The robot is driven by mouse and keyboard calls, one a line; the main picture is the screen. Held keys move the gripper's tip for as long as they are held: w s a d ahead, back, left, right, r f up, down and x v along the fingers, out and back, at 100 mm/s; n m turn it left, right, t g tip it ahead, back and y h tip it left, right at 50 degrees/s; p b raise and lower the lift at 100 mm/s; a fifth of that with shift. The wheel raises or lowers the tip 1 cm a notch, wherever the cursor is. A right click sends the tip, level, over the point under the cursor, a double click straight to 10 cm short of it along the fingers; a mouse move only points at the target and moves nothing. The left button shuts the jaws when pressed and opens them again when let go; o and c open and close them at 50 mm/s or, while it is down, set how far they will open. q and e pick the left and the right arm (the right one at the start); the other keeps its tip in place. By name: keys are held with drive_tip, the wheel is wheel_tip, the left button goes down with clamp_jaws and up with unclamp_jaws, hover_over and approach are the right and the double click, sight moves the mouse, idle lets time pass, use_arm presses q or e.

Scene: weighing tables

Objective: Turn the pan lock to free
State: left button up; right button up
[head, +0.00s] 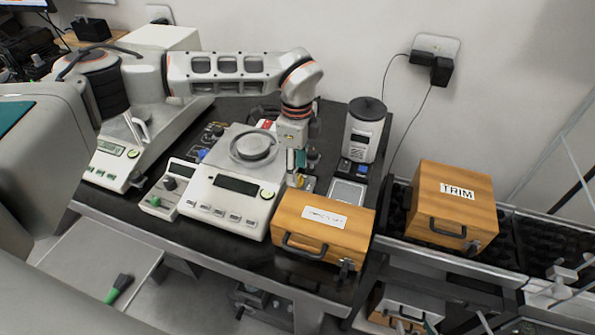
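A white balance (232,190) with a round pan (253,147), a dark display and a green button stands mid-table. My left arm comes in from the left and reaches over the back of the balance. My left gripper (297,162) points down at the balance's right rear side, with a teal pad showing. Its fingertips are too small and overlapped to tell whether they are open or what they touch. A small yellow part (301,182) shows just below the gripper; I cannot tell whether it is the pan lock. My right gripper is not in view.
A wooden box (322,245) with a handle stands close at the balance's right front. A control box (168,190) is at its left. A grey-black canister (363,130) stands behind right. A TRIM box (451,205) is farther right. Another balance (110,165) stands left.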

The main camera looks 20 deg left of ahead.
use_arm(q)
drive_tip(key=shift+w+f, duration=0.1)
drive_tip(key=shift+f, duration=1.1)
drive_tip(key=c, duration=1.1)
drive_tip(key=shift+c, duration=0.2)
drive_tip(key=shift+m, duration=1.5)
drive_tip(key=o, duration=1.1)
drive_tip(key=shift+o, duration=0.2)
